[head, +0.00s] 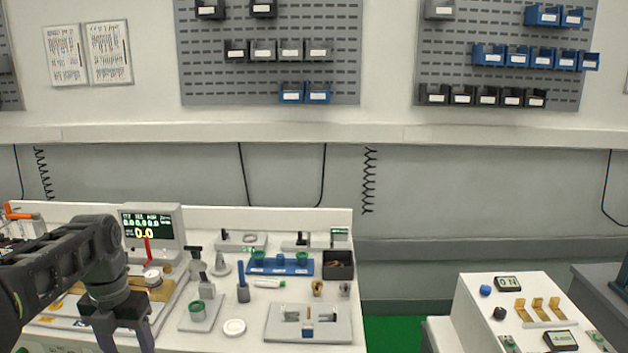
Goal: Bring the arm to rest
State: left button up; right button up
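My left arm comes in from the left edge over the left part of the white workbench (330,218). Its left gripper (126,343) points down near the bottom edge of the head view. The two fingers stand apart with a gap between them, and I see nothing held there. The fingertips are cut off by the frame's lower edge. The arm hides part of the board and bench beneath it. My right gripper is not in view.
A display unit (153,228) stands behind my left arm. A green-lined cup (198,311), a white disc (234,327), a blue rack (283,268), a black bin (339,265) and a grey fixture (285,330) lie to its right. A white console (482,308) stands farther right, past a gap.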

pick_arm(q)
jog(key=w+d+f+m+t, duration=0.45)
jog(key=w+m, duration=0.45)
jog(key=m, duration=0.5)
jog(key=d+f+m+h, duration=0.2)
jog(key=d+f+m, duration=0.75)
jog(key=f, duration=0.35)
jog(key=s+d+f+m+h, duration=0.1)
jog(key=s+d+f+m, duration=0.35)
jog(key=f, duration=0.25)
jog(key=s+d+f+m, duration=0.4)
jog(key=s+f+m, duration=0.1)
jog(key=f, duration=0.3)
jog(key=s+d+f+g, duration=0.2)
jog(key=s+d+f, duration=0.1)
jog(key=s, duration=0.7)
jog(key=s+d+f+m+g+h, duration=0.1)
jog(key=s+d+f, duration=0.3)
jog(key=s, duration=0.6)
jog(key=shift+s+f+g, duration=0.15)
jog(key=shift+f+g, duration=0.3)
jog(key=shift+f, duration=0.05)
